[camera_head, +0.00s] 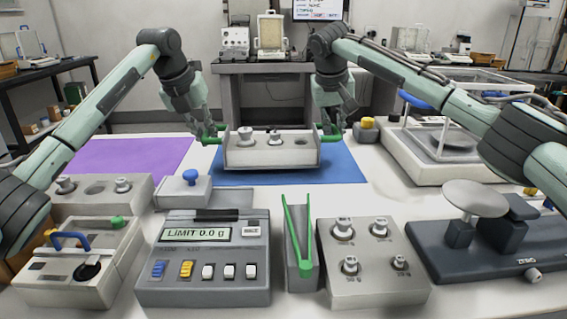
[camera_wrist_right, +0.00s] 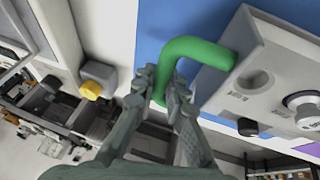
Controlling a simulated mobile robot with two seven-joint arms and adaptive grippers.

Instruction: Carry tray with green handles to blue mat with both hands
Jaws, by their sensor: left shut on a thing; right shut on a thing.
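The grey tray with green handles (camera_head: 270,158) carries metal weights and spans the space between my two grippers. It appears over the blue mat (camera_head: 340,169); whether it touches the mat I cannot tell. My left gripper (camera_head: 208,136) is shut on the tray's left green handle. My right gripper (camera_head: 332,132) is shut on the right green handle (camera_wrist_right: 190,57), as the right wrist view shows with the fingers (camera_wrist_right: 165,88) around it. In that view the tray (camera_wrist_right: 225,90) has an empty round recess and a weight beside it.
A purple mat (camera_head: 125,155) lies to the left. In front stand a LIMIT display box (camera_head: 205,265), a weight block (camera_head: 370,285) and a green-edged grey holder (camera_head: 300,245). A glass-sided balance (camera_head: 455,170) is at the right, with a yellow-knobbed block (camera_head: 367,130) near it.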

